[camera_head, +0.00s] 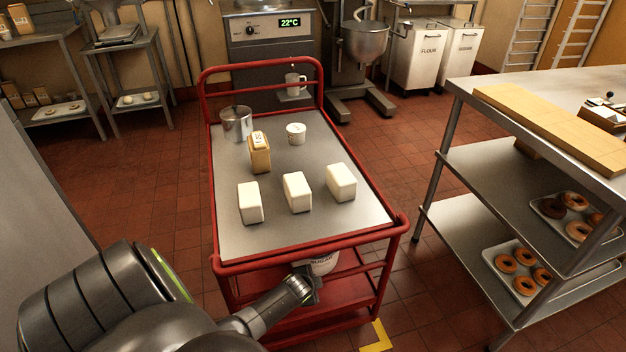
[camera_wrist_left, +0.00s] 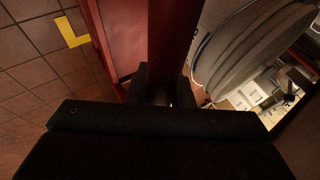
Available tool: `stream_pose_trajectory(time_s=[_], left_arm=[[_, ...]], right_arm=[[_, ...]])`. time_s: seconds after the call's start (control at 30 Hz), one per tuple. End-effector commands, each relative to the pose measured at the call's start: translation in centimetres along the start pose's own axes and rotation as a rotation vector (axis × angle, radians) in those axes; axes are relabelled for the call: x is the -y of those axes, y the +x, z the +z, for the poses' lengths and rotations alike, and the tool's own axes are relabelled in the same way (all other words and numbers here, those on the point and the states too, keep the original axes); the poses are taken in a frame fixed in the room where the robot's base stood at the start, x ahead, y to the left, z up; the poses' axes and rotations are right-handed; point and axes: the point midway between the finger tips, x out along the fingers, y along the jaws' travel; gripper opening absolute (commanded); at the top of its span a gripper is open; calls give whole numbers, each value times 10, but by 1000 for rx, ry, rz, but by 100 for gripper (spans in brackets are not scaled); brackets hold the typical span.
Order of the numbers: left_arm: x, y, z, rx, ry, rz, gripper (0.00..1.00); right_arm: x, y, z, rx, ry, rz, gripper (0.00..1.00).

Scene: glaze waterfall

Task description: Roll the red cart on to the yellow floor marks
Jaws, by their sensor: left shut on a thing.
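The red cart (camera_head: 400,232) stands upright in the middle of the head view, its metal top tray level. My left gripper (camera_head: 310,282) is at its near end, below the top rail. The left wrist view shows the jaws shut on a red bar of the cart (camera_wrist_left: 172,40). A yellow floor mark (camera_head: 377,338) lies on the tiles just off the cart's near right corner; a yellow mark also shows in the left wrist view (camera_wrist_left: 72,31). Any other marks are hidden or out of view. My right gripper is not in view.
A sugar bucket (camera_head: 322,264) sits below. A steel bench (camera_head: 447,160) stands right, with tiled floor between. Machines stand behind the cart.

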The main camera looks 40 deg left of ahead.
Motion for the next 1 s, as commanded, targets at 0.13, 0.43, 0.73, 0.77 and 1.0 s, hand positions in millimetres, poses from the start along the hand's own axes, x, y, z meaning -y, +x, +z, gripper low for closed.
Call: stream_pose_trajectory(time_s=[0.13,0.43,0.73,0.77,1.0], left_arm=[[2,0,1,2,1,-2,0],[2,0,1,2,1,-3,0],[2,0,1,1,0,-2,45],[2,0,1,1,0,-2,45],[2,-2,1,1,0,-2,45]], right_arm=[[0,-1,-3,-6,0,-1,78],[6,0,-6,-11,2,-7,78],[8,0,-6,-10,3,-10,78],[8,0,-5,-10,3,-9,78],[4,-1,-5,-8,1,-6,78]])
